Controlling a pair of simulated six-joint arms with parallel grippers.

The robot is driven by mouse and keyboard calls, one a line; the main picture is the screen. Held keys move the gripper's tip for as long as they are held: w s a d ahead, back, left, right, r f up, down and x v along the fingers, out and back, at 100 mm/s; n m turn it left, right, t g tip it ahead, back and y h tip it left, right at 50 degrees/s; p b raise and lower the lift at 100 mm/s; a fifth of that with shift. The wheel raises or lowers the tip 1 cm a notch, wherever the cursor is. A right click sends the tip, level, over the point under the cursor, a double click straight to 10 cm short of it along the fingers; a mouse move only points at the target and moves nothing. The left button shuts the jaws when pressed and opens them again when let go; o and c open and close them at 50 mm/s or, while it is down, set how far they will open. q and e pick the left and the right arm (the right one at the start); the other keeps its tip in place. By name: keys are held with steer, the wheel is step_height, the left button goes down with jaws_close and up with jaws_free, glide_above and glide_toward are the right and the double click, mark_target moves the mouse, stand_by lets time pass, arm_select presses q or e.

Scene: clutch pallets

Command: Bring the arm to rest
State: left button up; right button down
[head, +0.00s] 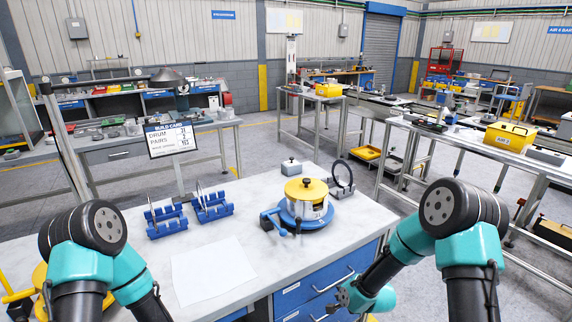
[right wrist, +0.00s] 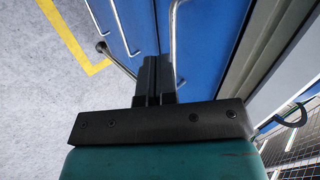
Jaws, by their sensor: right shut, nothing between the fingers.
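My right arm (head: 455,230) is bent at the right of the head view, over the floor beside the bench. My right gripper (head: 342,300) is low by the bench's blue drawer front, below the benchtop. In the right wrist view the right gripper (right wrist: 157,70) has its dark fingers together with nothing between them, in front of blue drawers with metal handles (right wrist: 173,45). My left arm (head: 90,240) is bent at the lower left of the head view. Its gripper lies outside the picture.
The bench (head: 260,190) holds a blue fixture with a yellow-topped drum (head: 307,195), a dark ring (head: 343,176), a small grey block (head: 291,167), two blue racks (head: 212,205) and a white sheet (head: 212,272). A metal-framed table (head: 470,146) stands right; grey floor lies between.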

steer(key=s+f+n+g, duration=0.3)
steer(key=s+f+n, duration=0.1)
steer(key=s, duration=0.8)
steer(key=s+d+f+n+g, duration=0.1)
steer(key=s+f+n+g, duration=0.2)
steer(key=s, duration=1)
steer(key=shift+d+f+n+g+h, duration=0.15)
steer(key=shift+f+n+g+h, duration=0.15)
steer(key=shift+f+n, duration=0.65)
